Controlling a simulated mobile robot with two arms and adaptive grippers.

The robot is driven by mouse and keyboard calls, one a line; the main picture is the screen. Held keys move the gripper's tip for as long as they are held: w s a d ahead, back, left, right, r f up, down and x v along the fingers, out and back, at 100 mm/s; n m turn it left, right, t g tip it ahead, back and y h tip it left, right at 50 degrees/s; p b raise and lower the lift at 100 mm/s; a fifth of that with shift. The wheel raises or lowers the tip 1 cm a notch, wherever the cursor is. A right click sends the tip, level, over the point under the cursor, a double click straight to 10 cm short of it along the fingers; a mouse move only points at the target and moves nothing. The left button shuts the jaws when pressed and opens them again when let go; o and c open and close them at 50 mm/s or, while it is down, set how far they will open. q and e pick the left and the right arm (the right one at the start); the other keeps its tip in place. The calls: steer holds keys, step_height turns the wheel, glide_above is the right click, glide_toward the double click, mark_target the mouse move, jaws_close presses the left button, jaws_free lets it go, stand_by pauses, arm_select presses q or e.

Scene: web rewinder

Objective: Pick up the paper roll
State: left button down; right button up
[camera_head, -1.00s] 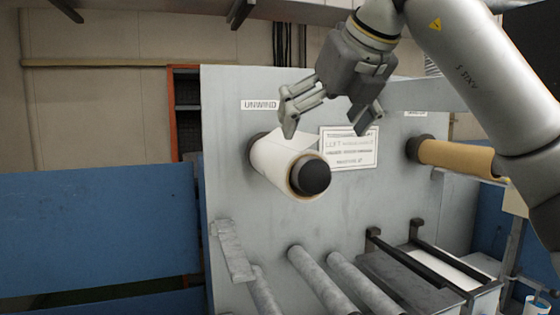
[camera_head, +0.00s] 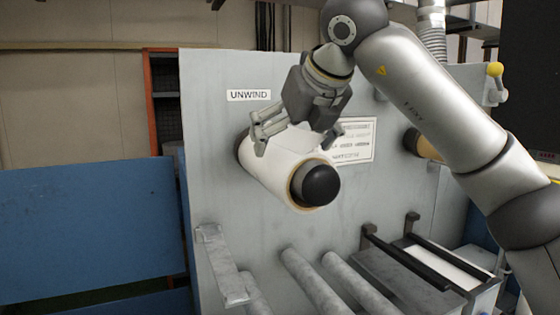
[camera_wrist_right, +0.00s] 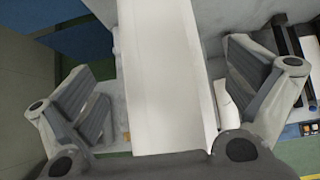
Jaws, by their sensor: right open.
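The white paper roll (camera_head: 277,165) sits on the black-capped spindle (camera_head: 318,186) below the UNWIND label on the grey machine panel. My right gripper (camera_head: 298,146) is open over the roll, with its fingers apart on the left and right of it. In the right wrist view the roll (camera_wrist_right: 165,75) runs between the two open fingers (camera_wrist_right: 166,95), with gaps on both sides. I cannot tell whether any finger touches it. My left gripper is in neither view.
A second spindle with a tan core (camera_head: 428,146) is partly hidden behind my right arm. Grey rollers (camera_head: 318,284) and a black-railed frame (camera_head: 411,262) lie below the roll. A blue panel (camera_head: 85,225) stands at the left.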

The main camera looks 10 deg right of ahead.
mark_target(288, 143)
steer(key=p+x, duration=0.2)
steer(key=x, duration=0.2)
steer(key=shift+w+p, duration=0.2)
steer(key=shift+p, duration=0.2)
steer(key=shift+w+f, duration=0.2)
steer(key=shift+f, duration=0.1)
steer(key=shift+c, duration=1.1)
steer(key=c, duration=1)
steer(key=shift+r, duration=0.15)
steer(key=shift+c, duration=0.7)
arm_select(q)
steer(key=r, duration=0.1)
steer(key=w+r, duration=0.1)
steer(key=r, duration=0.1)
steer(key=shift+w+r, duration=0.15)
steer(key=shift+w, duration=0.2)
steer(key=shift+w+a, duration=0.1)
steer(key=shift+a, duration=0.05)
arm_select(e)
steer(key=shift+r, duration=0.1)
